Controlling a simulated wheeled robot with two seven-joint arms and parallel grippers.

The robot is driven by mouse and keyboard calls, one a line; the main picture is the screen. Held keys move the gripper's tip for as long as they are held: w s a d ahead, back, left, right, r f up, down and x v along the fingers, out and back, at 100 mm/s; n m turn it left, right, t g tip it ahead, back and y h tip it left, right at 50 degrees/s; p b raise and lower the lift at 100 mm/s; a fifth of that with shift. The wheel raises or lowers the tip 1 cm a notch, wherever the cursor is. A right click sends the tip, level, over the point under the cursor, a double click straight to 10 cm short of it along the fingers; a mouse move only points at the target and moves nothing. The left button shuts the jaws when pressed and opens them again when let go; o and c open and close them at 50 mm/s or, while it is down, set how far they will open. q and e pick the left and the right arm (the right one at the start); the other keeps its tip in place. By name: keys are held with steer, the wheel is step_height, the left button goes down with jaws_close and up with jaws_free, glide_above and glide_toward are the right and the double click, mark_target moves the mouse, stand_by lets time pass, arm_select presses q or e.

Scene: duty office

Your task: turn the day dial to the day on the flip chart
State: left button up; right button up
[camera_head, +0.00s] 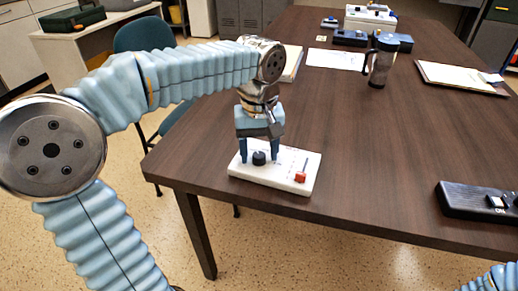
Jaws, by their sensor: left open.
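A white panel (273,183) lies near the left front corner of the dark table. It carries a black round dial (259,159) and a small red part (300,177) to the right of the dial. My left gripper (260,155) points down over the panel, open, with its blue fingers on either side of the dial. I cannot tell whether the fingers touch the dial. The marks on the panel are too small to read. I cannot pick out a flip chart or a day in this view. My right gripper is out of view.
A black device (475,203) with a switch lies at the table's right front. A steel travel mug (381,60) stands further back, near a paper sheet (335,60) and a folder (458,78). The table's middle is clear. A teal chair (143,35) stands at the left.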

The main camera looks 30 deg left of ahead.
mark_target(259, 155)
arm_select(q)
step_height(259, 155, up, 14)
stand_by(0.5)
steer(key=shift+f, duration=0.1)
